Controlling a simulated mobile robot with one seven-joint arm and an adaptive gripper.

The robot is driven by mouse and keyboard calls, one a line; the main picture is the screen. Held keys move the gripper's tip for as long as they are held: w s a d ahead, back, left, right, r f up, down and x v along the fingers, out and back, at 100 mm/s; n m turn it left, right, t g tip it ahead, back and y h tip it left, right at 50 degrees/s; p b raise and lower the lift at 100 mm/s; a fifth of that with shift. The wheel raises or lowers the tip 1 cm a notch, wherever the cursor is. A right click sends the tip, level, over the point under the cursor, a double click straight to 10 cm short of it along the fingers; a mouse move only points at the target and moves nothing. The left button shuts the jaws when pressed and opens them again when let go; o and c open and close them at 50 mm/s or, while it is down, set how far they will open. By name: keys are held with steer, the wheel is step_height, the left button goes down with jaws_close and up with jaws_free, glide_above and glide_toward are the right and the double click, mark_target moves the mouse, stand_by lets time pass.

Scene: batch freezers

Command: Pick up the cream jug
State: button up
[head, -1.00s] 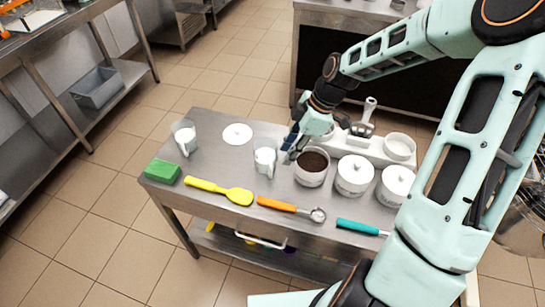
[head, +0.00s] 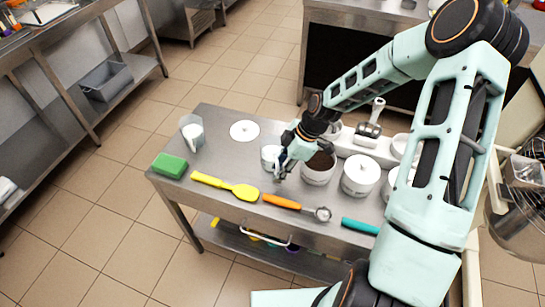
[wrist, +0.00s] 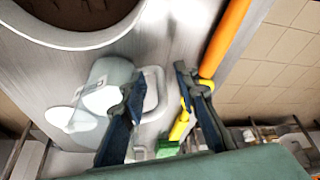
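Two clear jugs with white contents stand on the steel table; I cannot tell by look which is the cream jug. One jug (head: 192,136) is at the far left of the table. The other jug (head: 268,156) is beside my gripper (head: 283,172), partly hidden by it. In the wrist view, my gripper (wrist: 157,80) is open, its two dark fingers on either side of the handle of this near jug (wrist: 108,76). The handle shows between the fingers with space around it, and the jug stands upright. Contact is not clear.
A brown-filled white tub (head: 319,170) stands close to the right of my gripper, with a lidded white pot (head: 360,176) beyond. A yellow spatula (head: 225,187), an orange-handled scoop (head: 283,202) and a green block (head: 170,165) lie along the front. A white disc (head: 244,131) lies behind.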

steer(key=shift+c, duration=0.6)
jaws_close()
steer(key=shift+w+r, duration=0.1)
steer(key=shift+r, duration=0.1)
steer(key=shift+r, duration=1.05)
steer(key=s+d+r+p, duration=0.1)
steer(key=s+d+r, duration=0.1)
steer(key=s+r, duration=0.8)
steer(key=shift+s+d+r, duration=0.25)
steer(key=shift+s, duration=1.65)
